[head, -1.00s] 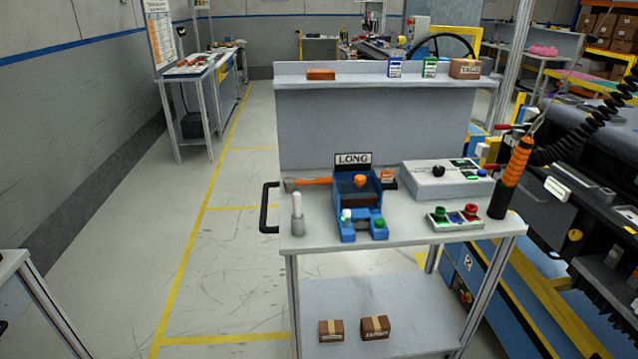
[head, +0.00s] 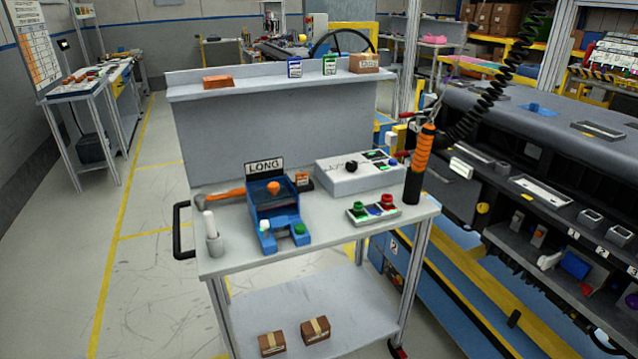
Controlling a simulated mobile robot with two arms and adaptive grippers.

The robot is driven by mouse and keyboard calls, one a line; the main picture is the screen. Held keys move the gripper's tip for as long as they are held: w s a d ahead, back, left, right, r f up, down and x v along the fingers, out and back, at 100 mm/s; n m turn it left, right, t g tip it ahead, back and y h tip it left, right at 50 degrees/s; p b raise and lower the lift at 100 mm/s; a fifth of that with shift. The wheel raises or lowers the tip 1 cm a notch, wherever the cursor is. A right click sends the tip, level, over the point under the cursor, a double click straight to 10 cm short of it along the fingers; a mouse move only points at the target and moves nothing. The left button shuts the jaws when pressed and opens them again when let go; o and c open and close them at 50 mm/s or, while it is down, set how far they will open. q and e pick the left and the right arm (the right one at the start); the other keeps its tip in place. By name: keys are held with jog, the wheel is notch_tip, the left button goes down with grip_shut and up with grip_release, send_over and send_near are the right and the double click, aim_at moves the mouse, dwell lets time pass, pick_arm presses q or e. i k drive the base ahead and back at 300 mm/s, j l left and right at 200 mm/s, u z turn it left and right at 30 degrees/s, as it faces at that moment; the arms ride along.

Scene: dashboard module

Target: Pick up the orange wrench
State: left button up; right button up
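A tool with an orange handle and a grey-brown head (head: 222,195) lies on the grey cart top, behind the blue LONG box, its right end hidden by that box. I cannot tell whether it is a wrench or a hammer. An upright orange and black tool (head: 421,165) stands at the cart's right edge, under a coiled black cable. Neither of my grippers shows in the head view.
The cart (head: 330,235) carries a blue LONG box (head: 275,213), a grey control box (head: 358,177), a small button panel (head: 374,210) and a white-tipped grey cylinder (head: 212,235). Black dashboard module (head: 560,150) stands at right. Floor at left (head: 150,290) is clear.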

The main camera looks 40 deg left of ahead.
aim_at(201, 201)
jog(key=j+z, duration=0.25)
jog(key=j, duration=0.2)
jog(key=j+z, duration=0.2)
jog(key=j, duration=0.25)
jog(key=j+z, duration=0.25)
jog(key=j, duration=0.2)
jog(key=k+j+z, duration=0.25)
jog(key=j, duration=0.2)
jog(key=j+z, duration=0.25)
jog(key=j, duration=0.2)
jog(key=k+j+z, duration=0.2)
jog(key=j, duration=0.15)
jog(key=k+j+z, duration=0.25)
jog(key=j, duration=0.15)
jog(key=i, duration=0.1)
